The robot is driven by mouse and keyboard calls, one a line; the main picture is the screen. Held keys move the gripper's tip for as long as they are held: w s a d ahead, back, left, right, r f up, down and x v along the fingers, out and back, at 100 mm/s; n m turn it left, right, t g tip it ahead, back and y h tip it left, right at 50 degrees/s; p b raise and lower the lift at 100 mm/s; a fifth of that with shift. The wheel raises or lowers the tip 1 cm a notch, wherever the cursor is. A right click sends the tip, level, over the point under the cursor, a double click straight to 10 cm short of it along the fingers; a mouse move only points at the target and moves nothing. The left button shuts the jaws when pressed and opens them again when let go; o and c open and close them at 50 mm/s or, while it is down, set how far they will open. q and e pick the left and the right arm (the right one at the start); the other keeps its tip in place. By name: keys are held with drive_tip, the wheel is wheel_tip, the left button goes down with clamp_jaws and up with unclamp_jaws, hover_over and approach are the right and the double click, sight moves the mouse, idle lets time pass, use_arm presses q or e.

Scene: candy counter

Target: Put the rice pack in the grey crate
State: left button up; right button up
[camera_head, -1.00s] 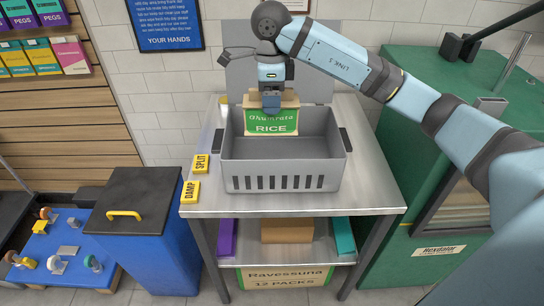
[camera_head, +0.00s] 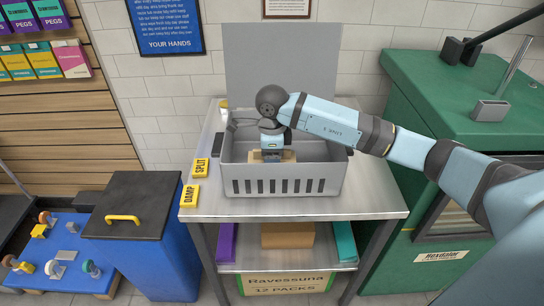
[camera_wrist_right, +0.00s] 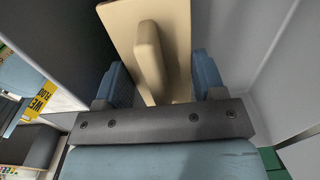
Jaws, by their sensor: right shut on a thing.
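The grey crate (camera_head: 318,172) stands on the metal table, open at the top, with slots in its front wall. My right gripper (camera_head: 271,157) reaches down into it, shut on the rice pack (camera_head: 287,156). Only the tan top of the pack shows above the crate's front wall; its green label is hidden. I cannot tell whether the pack touches the crate floor. In the right wrist view the pack's tan top and raised grip (camera_wrist_right: 150,60) lie between the blue fingers (camera_wrist_right: 160,85), with grey crate walls around. My left gripper is not in view.
Yellow SPLIT (camera_head: 201,168) and DAMP (camera_head: 189,195) tags lie at the table's left edge. A grey upright panel (camera_head: 285,70) stands behind the crate. A blue bin (camera_head: 150,250) is on the left, a green machine (camera_head: 440,90) on the right. The front strip of the table is clear.

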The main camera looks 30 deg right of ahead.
drive_tip(key=shift+f, duration=0.2)
drive_tip(key=o, duration=1)
drive_tip(key=shift+f, duration=0.1)
drive_tip(key=shift+c, duration=0.2)
drive_tip(key=shift+r, duration=0.45)
wheel_tip(320, 180, up, 12)
drive_tip(key=shift+f+p, duration=0.25)
drive_tip(key=shift+p, duration=0.1)
